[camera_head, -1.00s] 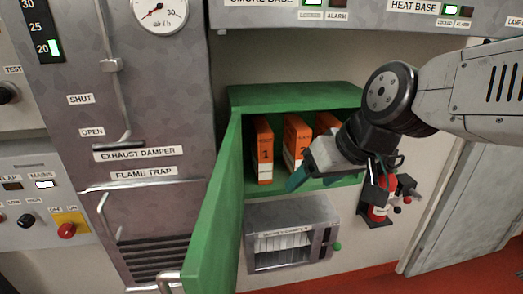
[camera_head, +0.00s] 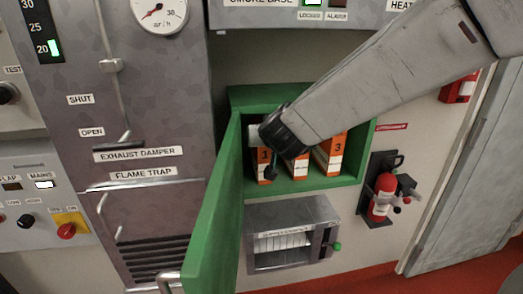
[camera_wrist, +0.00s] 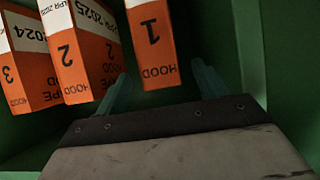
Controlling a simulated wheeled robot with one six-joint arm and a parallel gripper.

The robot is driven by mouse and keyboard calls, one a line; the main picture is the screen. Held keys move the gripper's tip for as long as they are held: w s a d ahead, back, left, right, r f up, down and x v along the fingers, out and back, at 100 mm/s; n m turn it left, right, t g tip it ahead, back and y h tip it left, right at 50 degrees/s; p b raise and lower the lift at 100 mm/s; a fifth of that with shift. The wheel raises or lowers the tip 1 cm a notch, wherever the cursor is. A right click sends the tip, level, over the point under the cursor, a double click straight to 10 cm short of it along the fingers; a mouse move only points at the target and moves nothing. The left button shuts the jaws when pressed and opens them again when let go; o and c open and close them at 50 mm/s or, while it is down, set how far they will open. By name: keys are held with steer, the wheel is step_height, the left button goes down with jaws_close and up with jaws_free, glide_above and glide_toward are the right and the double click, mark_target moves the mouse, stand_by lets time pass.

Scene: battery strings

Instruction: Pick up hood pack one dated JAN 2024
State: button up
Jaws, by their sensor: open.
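Hood pack 1 (camera_head: 264,170) is an orange box with a white label, upright at the left in an open green cabinet. In the wrist view, hood pack 1 (camera_wrist: 151,45) shows "HOOD" and "1"; its date is out of view. My gripper (camera_wrist: 163,88) is open, with one teal finger toward each side of the lower end of pack 1. Nothing shows gripped, and contact cannot be told. In the head view my wrist covers part of packs 1 and 2.
Hood pack 2 (camera_wrist: 80,50), labelled APR 2025, stands close beside pack 1. Pack 3 (camera_wrist: 28,65), its label ending in 2024, is beyond it. The green cabinet (camera_head: 300,97) walls are close around my gripper. Its open door (camera_head: 215,215) juts out at left.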

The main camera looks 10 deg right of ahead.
steer(key=x, duration=0.5)
jaws_close()
